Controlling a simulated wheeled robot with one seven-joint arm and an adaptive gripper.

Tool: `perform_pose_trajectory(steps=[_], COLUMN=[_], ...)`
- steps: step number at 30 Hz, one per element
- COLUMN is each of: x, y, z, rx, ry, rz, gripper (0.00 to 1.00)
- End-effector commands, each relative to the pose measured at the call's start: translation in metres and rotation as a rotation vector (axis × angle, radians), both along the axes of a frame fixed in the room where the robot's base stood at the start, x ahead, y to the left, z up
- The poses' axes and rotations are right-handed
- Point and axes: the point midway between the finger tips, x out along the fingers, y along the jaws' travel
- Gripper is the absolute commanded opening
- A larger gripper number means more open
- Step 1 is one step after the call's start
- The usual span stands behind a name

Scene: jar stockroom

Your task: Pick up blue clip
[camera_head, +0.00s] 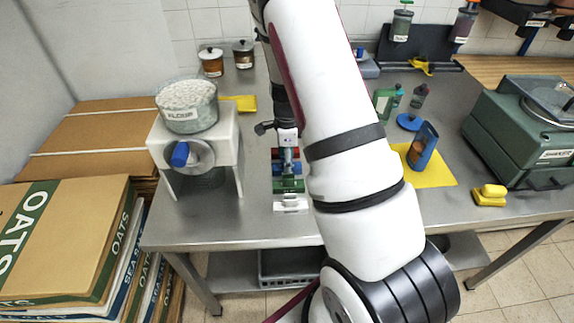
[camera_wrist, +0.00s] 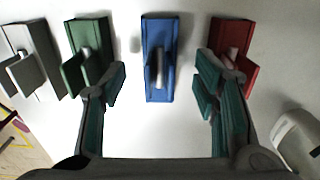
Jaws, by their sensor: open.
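The blue clip (camera_wrist: 159,60) stands in the middle of a row of clips in the wrist view, on a pale surface. My gripper (camera_wrist: 160,82) is open, with one finger to the left of the blue clip and one to its right. There is a gap on both sides and nothing is held. The left finger is close to the green clip (camera_wrist: 88,50) and the right finger overlaps part of the red clip (camera_wrist: 232,52). In the head view the blue clip (camera_head: 291,167) is small and partly hidden by my arm.
A white clip (camera_wrist: 30,62) stands at the left end of the row. A dispenser (camera_head: 193,150) stands left of the row on the metal table (camera_head: 235,215).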

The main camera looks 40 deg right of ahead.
Motion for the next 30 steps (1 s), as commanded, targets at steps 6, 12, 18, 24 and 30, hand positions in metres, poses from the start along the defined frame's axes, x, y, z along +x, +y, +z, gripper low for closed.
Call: perform_pose_trajectory(steps=[6, 12, 18, 24, 30], x=[0.0, 0.0, 0.0, 0.0, 0.001], y=[0.0, 0.0, 0.0, 0.0, 0.0], z=[-0.02, -0.02, -0.02, -0.02, -0.015], rx=[0.001, 0.0, 0.0, 0.0, -0.001], ry=[0.001, 0.0, 0.0, 0.0, -0.002], rz=[0.001, 0.001, 0.001, 0.001, 0.002], gripper=[0.55, 0.55, 0.17, 0.16, 0.16])
